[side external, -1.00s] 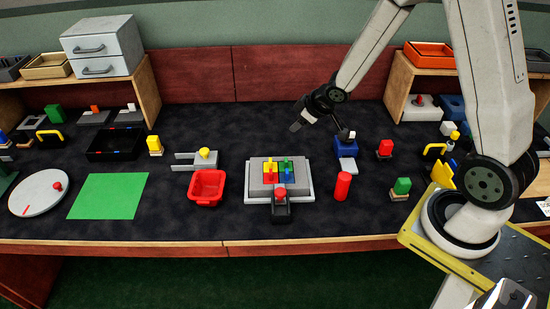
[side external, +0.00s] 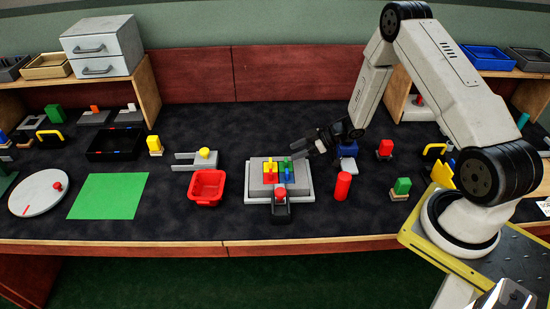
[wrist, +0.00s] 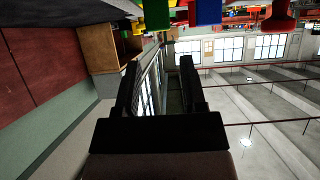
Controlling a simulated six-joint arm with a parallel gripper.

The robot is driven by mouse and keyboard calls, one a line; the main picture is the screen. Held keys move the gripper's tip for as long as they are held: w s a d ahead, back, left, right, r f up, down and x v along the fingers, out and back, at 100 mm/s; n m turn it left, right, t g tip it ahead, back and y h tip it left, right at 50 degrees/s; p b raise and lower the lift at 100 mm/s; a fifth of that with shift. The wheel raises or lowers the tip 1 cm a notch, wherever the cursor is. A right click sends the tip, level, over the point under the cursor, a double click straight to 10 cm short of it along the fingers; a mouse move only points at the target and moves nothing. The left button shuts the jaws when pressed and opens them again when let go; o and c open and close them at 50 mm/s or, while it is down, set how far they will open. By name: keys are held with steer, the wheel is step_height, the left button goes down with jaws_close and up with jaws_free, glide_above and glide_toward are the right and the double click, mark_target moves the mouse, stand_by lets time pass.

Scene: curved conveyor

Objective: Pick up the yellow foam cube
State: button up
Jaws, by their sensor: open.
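In the side view, a square grey fixture (side external: 306,192) holds a block of yellow, green, red and blue pieces with small upright tabs. The yellow piece (side external: 269,166) is at its back left. I cannot tell whether this is the yellow foam cube, as other yellow pieces are in view. My gripper (side external: 304,149) is low beside the fixture's back right corner, above and right of the coloured pieces. In the wrist view, its two dark fingers (wrist: 160,78) stand apart with nothing between them. Green, blue and red pieces (wrist: 208,10) show at that view's top edge.
A yellow block (side external: 154,145) stands at left, and a yellow knob (side external: 204,152) sits on a grey forked part. A red bin (side external: 207,187), a red cylinder (side external: 343,186) and a blue-based part (side external: 347,163) stand around the fixture. A green mat (side external: 107,196) lies clear at left.

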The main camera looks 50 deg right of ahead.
mark_target(276, 167)
steer(key=shift+x, duration=3.95)
jaws_close()
